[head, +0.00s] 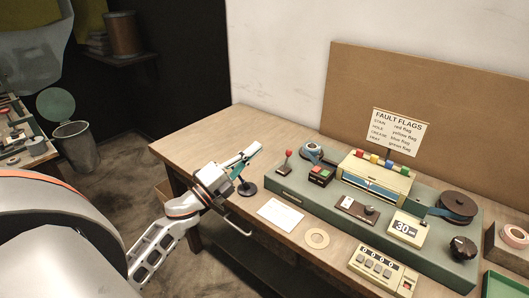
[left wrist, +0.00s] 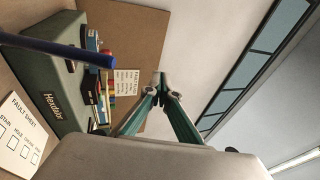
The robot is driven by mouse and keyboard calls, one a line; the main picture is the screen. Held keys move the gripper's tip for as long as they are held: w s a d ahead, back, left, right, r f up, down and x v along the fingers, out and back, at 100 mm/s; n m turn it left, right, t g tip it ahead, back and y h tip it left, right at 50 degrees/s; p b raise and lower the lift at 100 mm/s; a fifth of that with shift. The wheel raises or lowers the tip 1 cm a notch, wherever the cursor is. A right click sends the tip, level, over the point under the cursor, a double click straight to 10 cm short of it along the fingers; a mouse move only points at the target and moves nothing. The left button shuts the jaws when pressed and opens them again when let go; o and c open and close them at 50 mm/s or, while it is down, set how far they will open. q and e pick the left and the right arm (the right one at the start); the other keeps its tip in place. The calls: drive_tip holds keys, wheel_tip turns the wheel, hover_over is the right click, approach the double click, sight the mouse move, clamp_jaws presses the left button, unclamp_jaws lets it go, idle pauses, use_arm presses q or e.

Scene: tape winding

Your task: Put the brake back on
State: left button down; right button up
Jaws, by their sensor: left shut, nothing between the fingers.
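A small lever with a red knob (head: 289,153) stands on the left end of the green tape-winding machine (head: 310,198); no label shows on it, so I cannot tell for sure that it is the brake. My left gripper (head: 254,150) is left of this lever, above the table's left part, apart from it. Its fingers are shut and empty; the fingertips meet in the left wrist view (left wrist: 162,88). My right gripper is not in view.

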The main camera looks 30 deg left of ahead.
use_arm(q)
drive_tip(key=shift+s+a+r, duration=0.15)
drive_tip(key=shift+s+r, duration=0.15)
drive_tip(key=shift+s, duration=0.2)
drive_tip(key=shift+s+a+r, duration=0.1)
drive_tip(key=shift+s+r, duration=0.15)
drive_tip(key=shift+s, duration=0.25)
